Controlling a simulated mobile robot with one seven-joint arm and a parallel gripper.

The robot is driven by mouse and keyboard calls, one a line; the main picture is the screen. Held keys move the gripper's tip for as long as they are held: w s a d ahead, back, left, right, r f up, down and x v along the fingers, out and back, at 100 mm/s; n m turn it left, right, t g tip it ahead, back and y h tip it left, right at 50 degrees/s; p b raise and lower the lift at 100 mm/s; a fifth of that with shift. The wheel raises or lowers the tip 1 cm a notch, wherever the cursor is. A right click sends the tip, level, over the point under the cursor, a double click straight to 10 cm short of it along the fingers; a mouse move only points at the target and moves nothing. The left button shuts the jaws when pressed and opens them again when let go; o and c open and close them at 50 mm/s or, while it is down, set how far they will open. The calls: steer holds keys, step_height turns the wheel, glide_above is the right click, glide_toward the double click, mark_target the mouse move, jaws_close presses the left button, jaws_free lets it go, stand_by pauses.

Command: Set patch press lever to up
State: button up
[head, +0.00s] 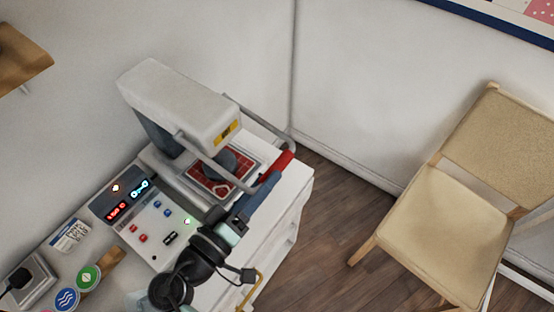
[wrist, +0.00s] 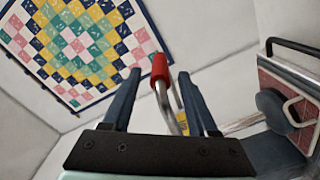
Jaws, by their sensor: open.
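The patch press (head: 180,100) is a white machine with a metal lever bar (head: 272,127) looping out from its head. The lever's red grip (head: 282,162) hangs low at the front, near the cabinet's right edge. My gripper (head: 274,178) is right at the red grip, its blue fingers reaching up from below. In the wrist view, the red grip (wrist: 160,68) shows between the open fingertips (wrist: 160,74), with a gap on both sides. The lever's metal rod runs down between the fingers. Contact with the grip cannot be told.
A red patterned patch (head: 207,182) lies under the press head. A control panel (head: 150,215) with lit displays is left of my arm. A wooden chair (head: 437,225) stands right, with floor between. A quilt (wrist: 72,45) hangs on the wall.

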mark_target(290, 152)
steer(key=shift+p+x, duration=0.4)
steer(key=shift+x, duration=1.95)
jaws_close()
